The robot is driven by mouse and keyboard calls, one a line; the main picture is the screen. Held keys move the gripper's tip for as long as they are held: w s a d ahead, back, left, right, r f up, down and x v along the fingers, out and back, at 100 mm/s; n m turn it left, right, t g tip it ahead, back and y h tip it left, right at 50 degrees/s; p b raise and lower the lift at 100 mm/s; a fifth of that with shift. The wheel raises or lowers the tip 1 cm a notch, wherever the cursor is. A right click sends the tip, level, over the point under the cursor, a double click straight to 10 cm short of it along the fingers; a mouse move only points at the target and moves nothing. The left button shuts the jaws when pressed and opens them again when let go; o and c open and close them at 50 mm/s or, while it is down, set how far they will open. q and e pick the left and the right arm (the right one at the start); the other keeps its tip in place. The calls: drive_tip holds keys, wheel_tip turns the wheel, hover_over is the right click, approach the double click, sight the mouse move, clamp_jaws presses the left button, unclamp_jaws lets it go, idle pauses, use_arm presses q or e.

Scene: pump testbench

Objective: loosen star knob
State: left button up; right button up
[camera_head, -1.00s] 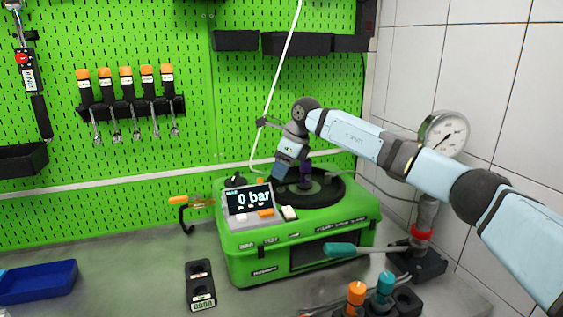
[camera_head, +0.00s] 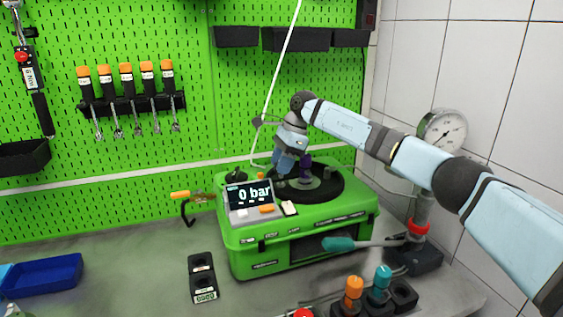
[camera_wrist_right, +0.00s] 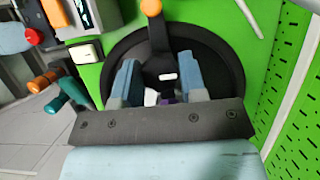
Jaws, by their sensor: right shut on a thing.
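The green pump case (camera_head: 300,258) stands on the bench with a round black plate (camera_head: 328,192) on top. My right gripper (camera_head: 292,168) is over this plate, pointing down at its middle. In the right wrist view, its two blue-grey fingers (camera_wrist_right: 160,82) stand on either side of the plate's centre. The gripper is shut on what I take to be the star knob, mostly hidden by the fingers. My left gripper is not in view.
A display (camera_head: 249,195) on the case reads 0 bar. A black bar with an orange end (camera_wrist_right: 151,8) lies over the plate. A teal-handled lever (camera_head: 340,244) and a pressure gauge (camera_head: 442,133) are at the right. A blue tray (camera_head: 45,277) is at left.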

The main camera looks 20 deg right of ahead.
idle(0.4)
drive_tip(key=o, duration=0.9)
drive_tip(key=shift+r, duration=0.1)
drive_tip(key=v, duration=1.3)
drive_tip(key=shift+d+r, duration=0.1)
drive_tip(key=shift+r, duration=0.25)
